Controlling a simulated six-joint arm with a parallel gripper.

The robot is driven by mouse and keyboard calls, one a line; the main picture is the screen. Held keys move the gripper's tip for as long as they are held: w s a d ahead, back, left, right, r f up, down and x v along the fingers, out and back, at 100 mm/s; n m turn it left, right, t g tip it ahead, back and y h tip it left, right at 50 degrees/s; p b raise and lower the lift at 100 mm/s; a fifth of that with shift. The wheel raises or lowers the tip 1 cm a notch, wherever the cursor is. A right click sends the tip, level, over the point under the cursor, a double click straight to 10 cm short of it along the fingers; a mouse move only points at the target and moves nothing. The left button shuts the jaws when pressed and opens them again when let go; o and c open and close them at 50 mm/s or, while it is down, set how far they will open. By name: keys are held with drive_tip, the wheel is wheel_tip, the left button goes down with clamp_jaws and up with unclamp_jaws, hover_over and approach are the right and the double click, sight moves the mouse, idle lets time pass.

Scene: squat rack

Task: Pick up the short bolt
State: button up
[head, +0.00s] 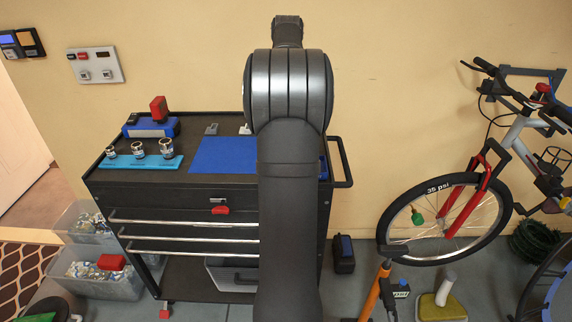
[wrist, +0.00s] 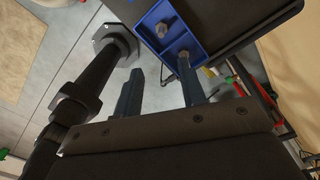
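In the wrist view a blue tray (wrist: 205,48) with compartments sits at a dark tabletop's edge. One bolt (wrist: 162,30) shows in one compartment and a second bolt (wrist: 184,58) in another. I cannot tell from this angle which is the short one. My gripper (wrist: 159,64) is open, with two separate fingers and nothing visible between them. The tray lies beyond the fingertips, and the right finger's tip overlaps its near edge in the picture. In the head view my arm hides the gripper and most of the tray area.
The black tool cart (head: 180,188) carries a cyan socket holder (head: 142,163), a blue mat (head: 223,155) and a blue box with a red item (head: 158,108). A cart handle (head: 341,162) sticks out right. Bins (head: 85,285) stand left and a bicycle (head: 440,220) right.

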wheel_tip(320, 180, down, 11)
drive_tip(key=shift+r, duration=0.1)
drive_tip(key=shift+s+f, duration=0.15)
drive_tip(key=shift+f, duration=2.9)
drive_tip(key=shift+c, duration=0.5)
clamp_jaws()
